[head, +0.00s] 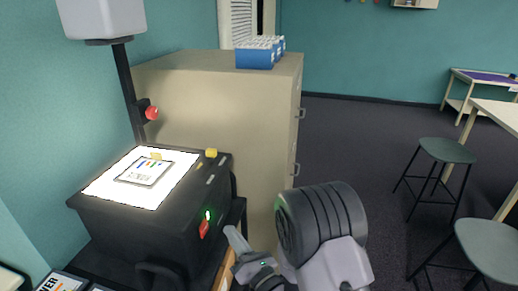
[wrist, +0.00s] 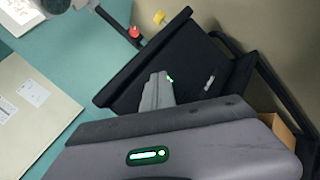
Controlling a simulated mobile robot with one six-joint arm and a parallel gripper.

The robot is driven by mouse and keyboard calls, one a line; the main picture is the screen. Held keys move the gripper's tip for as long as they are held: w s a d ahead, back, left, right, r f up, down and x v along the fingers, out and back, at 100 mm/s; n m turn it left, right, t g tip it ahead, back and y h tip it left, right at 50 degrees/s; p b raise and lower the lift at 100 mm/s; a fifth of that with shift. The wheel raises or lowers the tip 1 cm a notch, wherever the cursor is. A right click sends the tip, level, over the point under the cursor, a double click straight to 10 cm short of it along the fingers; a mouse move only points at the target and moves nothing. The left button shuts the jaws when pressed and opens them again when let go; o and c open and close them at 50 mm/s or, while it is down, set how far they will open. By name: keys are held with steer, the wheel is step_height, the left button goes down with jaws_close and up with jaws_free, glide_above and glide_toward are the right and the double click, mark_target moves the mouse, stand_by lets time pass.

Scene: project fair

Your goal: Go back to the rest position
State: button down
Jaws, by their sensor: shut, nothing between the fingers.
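My gripper (head: 236,240) is low in the middle of the head view, in front of the right side of the black machine. Its fingers are shut with nothing between them. In the wrist view the grey fingers (wrist: 156,92) stand out against the dark machine. The black machine (head: 135,232) has a bright lit top with a framed card (head: 145,173) on it. A red switch (head: 204,229) with a green light sits on its side, a little left of my gripper. I cannot tell whether they touch.
A beige cabinet (head: 220,95) stands behind the machine, with blue racks (head: 259,54) on top. A yellow knob (head: 211,153) and a red button (head: 152,113) are near the machine. Stools (head: 447,150) and tables stand at the right. Dark floor (head: 350,135) between is open.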

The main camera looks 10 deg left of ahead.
steer(key=s+a+r+n+g+y, duration=0.4)
steer(key=s+r+n+g+y, duration=0.2)
steer(key=s+r+n+g, duration=0.55)
steer(key=s+d+r+n+g+h, duration=0.2)
steer(key=s+r+n+g, duration=0.2)
steer(key=s+n, duration=0.2)
steer(key=s+d+f+n+h, duration=0.4)
steer(key=s+d+n+h, duration=0.4)
steer(key=d, duration=0.2)
steer(key=w+d+n+t+h, duration=0.1)
steer(key=d+n+t+h, duration=0.1)
steer(key=d, duration=0.6)
steer(key=w+d+r+n+t+h, duration=0.1)
steer(key=d+n+t+h, duration=0.1)
steer(key=d+t+h, duration=0.3)
steer(key=d+h, duration=0.1)
steer(key=d, duration=0.3)
steer(key=shift+w+d+r, duration=0.15)
steer(key=shift+w, duration=0.2)
